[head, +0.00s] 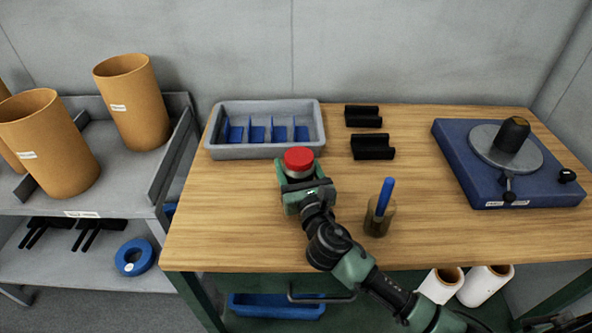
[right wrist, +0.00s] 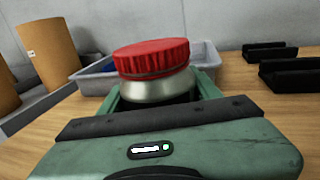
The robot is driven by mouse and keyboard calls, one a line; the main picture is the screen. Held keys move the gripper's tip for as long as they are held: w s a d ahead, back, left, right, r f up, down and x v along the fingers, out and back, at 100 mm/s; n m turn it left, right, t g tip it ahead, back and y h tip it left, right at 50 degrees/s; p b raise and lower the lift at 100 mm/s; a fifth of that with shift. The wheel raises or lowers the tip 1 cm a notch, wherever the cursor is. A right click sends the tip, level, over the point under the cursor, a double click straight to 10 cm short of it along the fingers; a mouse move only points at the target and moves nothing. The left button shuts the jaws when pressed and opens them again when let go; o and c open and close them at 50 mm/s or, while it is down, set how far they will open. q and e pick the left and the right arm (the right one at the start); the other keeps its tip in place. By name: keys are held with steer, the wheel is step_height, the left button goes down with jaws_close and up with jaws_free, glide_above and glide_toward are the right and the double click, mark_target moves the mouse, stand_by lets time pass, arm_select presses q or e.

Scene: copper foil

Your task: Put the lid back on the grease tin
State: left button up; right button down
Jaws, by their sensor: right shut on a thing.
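The grease tin (head: 300,173) is a small silver metal tin near the middle of the wooden bench, just in front of the grey tray. It also shows in the right wrist view (right wrist: 155,90). A red lid (head: 299,157) with a ribbed rim sits on top of the tin; in the right wrist view the lid (right wrist: 152,57) shows a thin dark line under its edge. My right gripper (head: 302,183) is shut on the tin's silver body, below the lid. The tin's base is hidden behind the gripper, so I cannot tell whether it touches the bench. My left gripper is not in view.
A grey tray (head: 265,152) with blue dividers stands behind the tin. Black holders (head: 373,148) stand to its right. A brown pot (head: 376,224) with a blue-handled tool is close beside my right arm. A blue turntable base (head: 545,190) is at right. Bench left of the tin is clear.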

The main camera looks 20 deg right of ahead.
steer(key=shift+f, duration=0.45)
steer(key=shift+f, duration=0.2)
steer(key=shift+c, duration=1.6)
jaws_free()
